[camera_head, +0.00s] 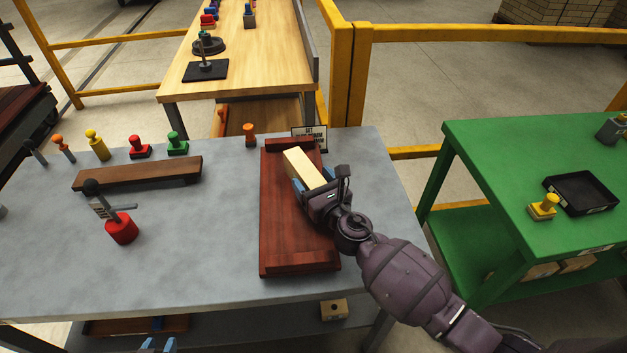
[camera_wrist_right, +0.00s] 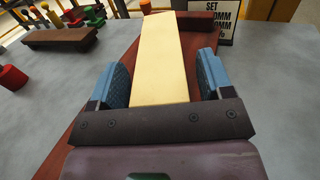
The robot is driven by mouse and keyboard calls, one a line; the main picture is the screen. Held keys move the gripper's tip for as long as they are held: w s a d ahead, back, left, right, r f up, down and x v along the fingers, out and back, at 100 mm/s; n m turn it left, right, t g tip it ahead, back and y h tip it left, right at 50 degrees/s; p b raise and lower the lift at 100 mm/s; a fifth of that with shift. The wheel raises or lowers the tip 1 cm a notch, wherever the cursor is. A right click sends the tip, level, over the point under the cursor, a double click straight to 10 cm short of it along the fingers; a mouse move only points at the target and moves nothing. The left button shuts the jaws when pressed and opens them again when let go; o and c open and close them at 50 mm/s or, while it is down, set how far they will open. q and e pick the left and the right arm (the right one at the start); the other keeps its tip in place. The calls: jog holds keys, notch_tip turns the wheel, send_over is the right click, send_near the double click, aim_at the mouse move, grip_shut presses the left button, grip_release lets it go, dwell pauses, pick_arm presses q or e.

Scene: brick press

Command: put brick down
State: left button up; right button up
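A pale yellow brick (camera_head: 303,168) lies on the dark red wooden board (camera_head: 292,239), near its far end. It also shows in the right wrist view (camera_wrist_right: 161,55), running lengthwise away from my gripper. My right gripper (camera_head: 313,187) is at the brick's near end. In the right wrist view the blue fingers of that gripper (camera_wrist_right: 163,82) stand on both sides of the brick, with a narrow gap showing on each side, so it looks open. My left gripper (camera_head: 159,345) just shows at the bottom edge of the head view, its two blue tips apart and nothing between them.
A small sign (camera_head: 311,136) stands behind the board. To the left on the grey table (camera_head: 207,240) are a brown wooden bar (camera_head: 138,174), a red-based tool (camera_head: 121,229) and several coloured stampers. A green table (camera_head: 505,175) stands at the right.

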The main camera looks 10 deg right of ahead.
jog(key=shift+r, duration=0.2)
jog(key=v, duration=1.2)
jog(key=shift+p, duration=0.35)
jog(key=s+d+m+g+h, duration=0.1)
jog(key=s+d+m+h, duration=0.1)
jog(key=m, duration=0.5)
jog(key=s+d+m+g+h, duration=0.1)
jog(key=s+d+m+h, duration=0.1)
jog(key=d+m+h, duration=0.2)
jog(key=s+d+m+g+h, duration=0.2)
jog(key=d+m, duration=0.5)
jog(key=m, duration=0.5)
jog(key=shift+s+d+f+h, duration=0.1)
jog(key=shift+s+f+h, duration=0.4)
jog(key=shift+h, duration=0.4)
jog(key=s+d+f+m+g+y, duration=0.1)
jog(key=s+d+m+g, duration=0.1)
jog(key=s+m+g, duration=0.5)
jog(key=s+d+f+m+g+y, duration=0.1)
jog(key=s+m+g+y, duration=0.1)
jog(key=s+m, duration=0.85)
jog(key=w+f+n+t, duration=0.1)
jog(key=w+f+t, duration=0.5)
jog(key=f, duration=0.4)
jog(key=shift+w+t, duration=0.2)
jog(key=shift+t, duration=0.6)
